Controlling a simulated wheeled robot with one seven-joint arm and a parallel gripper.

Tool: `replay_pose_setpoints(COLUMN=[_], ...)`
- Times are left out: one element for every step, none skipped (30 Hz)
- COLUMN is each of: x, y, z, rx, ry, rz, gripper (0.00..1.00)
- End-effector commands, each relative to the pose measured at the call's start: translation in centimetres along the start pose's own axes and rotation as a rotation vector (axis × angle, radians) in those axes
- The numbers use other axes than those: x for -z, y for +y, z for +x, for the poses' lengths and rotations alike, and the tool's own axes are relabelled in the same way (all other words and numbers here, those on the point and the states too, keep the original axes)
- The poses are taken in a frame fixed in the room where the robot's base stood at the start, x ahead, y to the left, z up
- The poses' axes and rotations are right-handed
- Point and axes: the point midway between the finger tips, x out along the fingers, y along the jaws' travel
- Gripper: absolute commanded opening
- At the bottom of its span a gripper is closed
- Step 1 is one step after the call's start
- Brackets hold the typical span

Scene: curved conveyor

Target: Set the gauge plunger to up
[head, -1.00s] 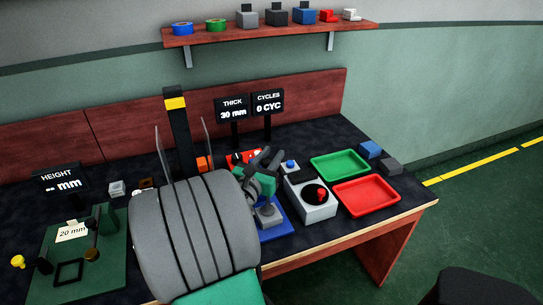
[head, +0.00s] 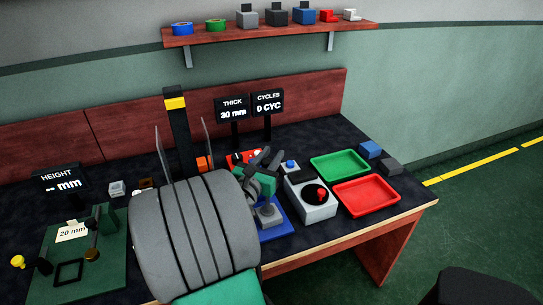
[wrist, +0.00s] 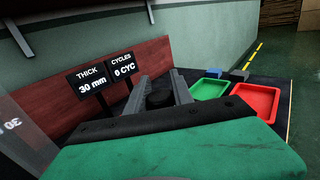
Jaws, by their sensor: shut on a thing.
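The gauge stands on a blue base (head: 284,226) with a grey block (head: 268,215) on it, just in front of my gripper in the head view. My gripper (wrist: 160,88) has its two grey fingers on either side of a dark round knob, which looks like the gauge plunger (wrist: 159,98). My gripper (head: 268,160) is shut on it above the gauge. The plunger's shaft and height are hidden by my gripper and arm. The THICK display (head: 233,109) reads 30 mm.
Green (head: 340,163) and red (head: 367,194) trays lie farther right. The CYCLES display (head: 268,103) reads 0 CYC. A HEIGHT gauge on a green plate (head: 105,274) is at left.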

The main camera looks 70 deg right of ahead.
Motion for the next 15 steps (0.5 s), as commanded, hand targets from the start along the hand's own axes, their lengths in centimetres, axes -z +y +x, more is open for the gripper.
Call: replay_pose_setpoints(x=[0.1,0.1,0.1,0.0,-0.1,-0.4,-0.7,-1.0,-1.6,-2.1,-2.6,-3.3,-3.8,-4.2,-4.7], y=[0.0,0.0,0.0,0.0,0.0,0.0,0.0,0.0,0.0,0.0,0.0,0.0,0.0,0.0,0.0], z=[0.0,0.0,0.0,0.0,0.0,0.0,0.0,0.0,0.0,0.0,0.0,0.0,0.0,0.0,0.0], rx=[0.001,0.001,0.001,0.001,0.001,0.001,0.001,0.001,0.001,0.001,0.001,0.0,0.0,0.0,0.0], ry=[0.001,0.001,0.001,0.001,0.001,0.001,0.001,0.001,0.001,0.001,0.001,0.001,0.001,0.001,0.0], rz=[-0.001,-0.001,-0.001,-0.001,-0.001,-0.001,-0.001,-0.001,-0.001,-0.001,-0.001,-0.002,-0.002,-0.002,-0.001], gripper=[0.0,0.0,0.0,0.0,0.0,0.0,0.0,0.0,0.0,0.0,0.0,0.0,0.0,0.0,0.0])
